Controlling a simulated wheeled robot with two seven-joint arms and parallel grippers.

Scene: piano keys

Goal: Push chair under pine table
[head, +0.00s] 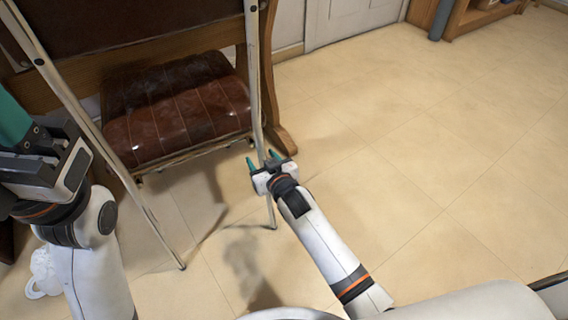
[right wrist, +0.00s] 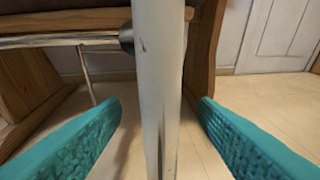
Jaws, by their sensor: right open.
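The chair has a dark brown padded seat (head: 178,112) and thin pale metal legs, and it stands in front of a wooden piece, seemingly the pine table (head: 200,38). The seat's far part reaches beneath the wooden edge. My right gripper (head: 263,160) is open, with its teal fingers on either side of the chair's right front leg (head: 257,90). In the right wrist view this leg (right wrist: 161,80) stands upright between the fingers (right wrist: 158,125), with gaps on both sides. My left gripper (head: 42,150) is by the chair's left side; its fingertips are cut off or hidden.
The wooden side support (head: 278,118) stands just right of the chair. Tiled floor (head: 420,150) is clear to the right. A white door (head: 350,18) and a wooden shelf (head: 478,15) are at the back. A white object (head: 42,272) lies on the floor at lower left.

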